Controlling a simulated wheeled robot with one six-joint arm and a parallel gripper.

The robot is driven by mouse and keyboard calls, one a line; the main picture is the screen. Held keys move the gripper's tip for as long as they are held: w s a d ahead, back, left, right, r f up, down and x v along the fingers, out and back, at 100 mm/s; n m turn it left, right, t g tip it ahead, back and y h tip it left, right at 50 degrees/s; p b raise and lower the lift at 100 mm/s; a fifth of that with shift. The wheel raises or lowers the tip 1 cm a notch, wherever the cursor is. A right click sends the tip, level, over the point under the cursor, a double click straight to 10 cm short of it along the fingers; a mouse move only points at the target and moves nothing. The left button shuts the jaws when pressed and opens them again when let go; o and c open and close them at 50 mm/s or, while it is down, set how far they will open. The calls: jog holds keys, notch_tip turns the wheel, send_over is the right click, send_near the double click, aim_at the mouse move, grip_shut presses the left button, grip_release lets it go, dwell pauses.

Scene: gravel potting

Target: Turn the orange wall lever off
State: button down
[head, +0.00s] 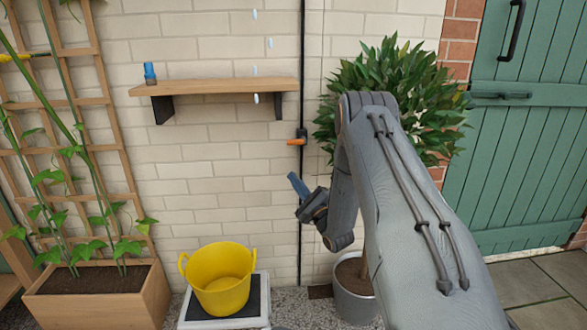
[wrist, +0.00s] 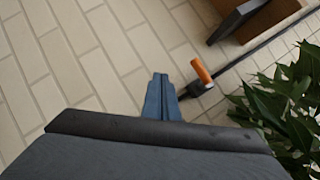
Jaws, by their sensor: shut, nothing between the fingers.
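The orange wall lever (head: 296,142) sits on a dark vertical pipe on the brick wall, just below the right end of the wooden shelf. Its handle points left, across the pipe, in the head view. It also shows in the wrist view (wrist: 201,70), just right of the fingertips, on a dark valve body. My gripper (head: 294,178) is below the lever in the head view, with its blue fingers pointing up and left. In the wrist view my gripper's fingers (wrist: 160,78) are together and empty, apart from the lever.
The wooden shelf (head: 215,87) holds a small blue item (head: 150,73). A leafy shrub (head: 385,85) in a grey pot (head: 354,302) stands right of the pipe. A yellow tub (head: 219,283) sits below on a pale-edged platform. A trellis planter (head: 90,300) stands left.

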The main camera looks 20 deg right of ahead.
jog(key=shift+s+a+f, duration=0.2)
jog(key=shift+s+f, duration=0.35)
jog(key=shift+s, duration=0.3)
jog(key=shift+s+a+f, duration=0.2)
jog(key=shift+s+f, duration=0.35)
jog(key=shift+s, duration=0.25)
jog(key=w+a+r+n+g+h, duration=0.3)
jog(key=w+a+r+n+g, duration=0.1)
jog(key=n+g, duration=0.15)
jog(key=s+a+r+n+g+h, duration=0.1)
jog(key=s+a+r+n+g, duration=0.1)
jog(key=s+a+n+g, duration=0.3)
jog(key=s+a+r+n+g, duration=0.2)
jog(key=s+a+n+g, duration=0.15)
jog(key=s, duration=1.05)
jog(key=s+a+r+n+g, duration=0.2)
jog(key=s+n+g, duration=0.25)
jog(key=s, duration=0.95)
jog(key=s+a+r+n+g, duration=0.1)
jog(key=s+a+n+g, duration=0.3)
jog(key=s, duration=1)
jog(key=d+r+p, duration=0.4)
jog(key=r+p, duration=0.2)
jog(key=p, duration=0.6)
jog(key=shift+d+r+t+h, duration=0.2)
jog(key=shift+t+h, duration=0.1)
jog(key=shift+t, duration=0.15)
